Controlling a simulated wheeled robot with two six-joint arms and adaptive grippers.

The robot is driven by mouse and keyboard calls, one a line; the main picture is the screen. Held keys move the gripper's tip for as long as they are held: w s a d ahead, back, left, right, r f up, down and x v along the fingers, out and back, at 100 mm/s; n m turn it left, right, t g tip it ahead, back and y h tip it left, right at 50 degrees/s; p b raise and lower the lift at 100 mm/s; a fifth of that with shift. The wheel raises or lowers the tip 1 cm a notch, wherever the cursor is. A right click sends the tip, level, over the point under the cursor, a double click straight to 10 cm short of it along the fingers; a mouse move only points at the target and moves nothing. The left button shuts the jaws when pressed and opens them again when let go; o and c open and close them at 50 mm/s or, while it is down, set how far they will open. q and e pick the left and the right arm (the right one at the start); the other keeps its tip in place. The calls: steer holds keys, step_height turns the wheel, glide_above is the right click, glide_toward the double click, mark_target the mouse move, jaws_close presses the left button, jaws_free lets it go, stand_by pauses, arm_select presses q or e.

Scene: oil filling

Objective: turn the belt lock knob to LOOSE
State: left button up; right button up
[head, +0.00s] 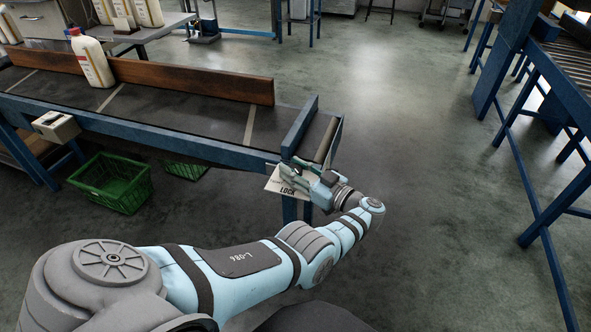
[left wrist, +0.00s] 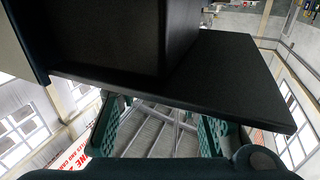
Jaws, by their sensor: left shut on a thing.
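My left gripper (head: 290,169) is at the near right end of the conveyor (head: 180,104), just beside its blue frame. It is shut on the belt lock knob, which the fingers mostly hide in the head view. A white plate (head: 275,187) reading LOCK shows just below the fingers. In the left wrist view, the gripper's dark green fingers (left wrist: 160,130) stand on both sides of the middle. A large black surface (left wrist: 220,75) fills the upper middle there, and I cannot tell what part it is. The knob's exact angle and any LOOSE mark cannot be made out.
A white bottle with a red cap (head: 92,60) stands on the belt by a wooden guide board (head: 190,80). A beige box (head: 56,126) is on the conveyor's side. A green crate (head: 112,184) sits on the floor. The floor to the right is clear up to a blue frame (head: 545,150).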

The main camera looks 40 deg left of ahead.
mark_target(295, 168)
arm_select(q)
steer(key=o, duration=1.2)
steer(key=shift+w, duration=0.1)
steer(key=shift+c, duration=0.2)
step_height(295, 168, up, 10)
